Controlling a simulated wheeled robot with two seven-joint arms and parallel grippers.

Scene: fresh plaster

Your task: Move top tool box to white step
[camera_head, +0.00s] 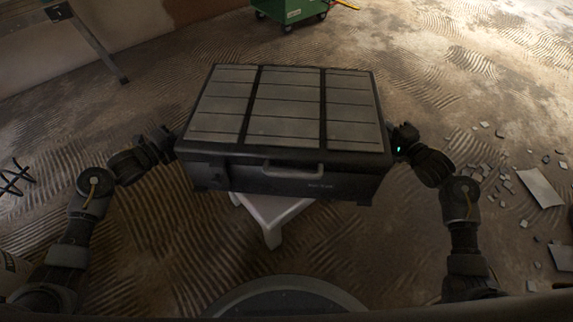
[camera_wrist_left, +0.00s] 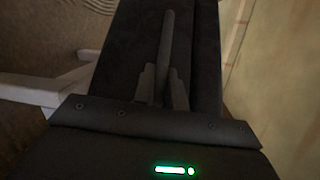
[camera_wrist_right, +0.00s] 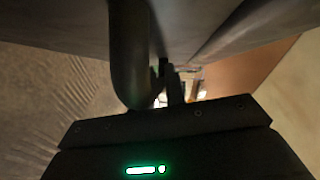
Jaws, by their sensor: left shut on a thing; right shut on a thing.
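The black tool box (camera_head: 285,110) with a grey panelled lid is held between my two grippers in the head view, front handle toward me. My left gripper (camera_head: 172,146) is shut at its left side; the left wrist view shows the fingers against the box's dark side (camera_wrist_left: 190,40). My right gripper (camera_head: 392,138) is shut at its right side; the right wrist view shows a dark handle bar (camera_wrist_right: 130,55) at the fingers. The white step (camera_head: 272,212) shows below the box's front edge, mostly hidden by it. I cannot tell whether the box touches the step.
A green wheeled box (camera_head: 290,10) stands at the far back. Broken tile pieces (camera_head: 540,188) lie on the floor at right. A metal leg (camera_head: 100,45) stands at upper left. Black bent rods (camera_head: 14,178) lie at the left edge. The floor beside the step looks clear.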

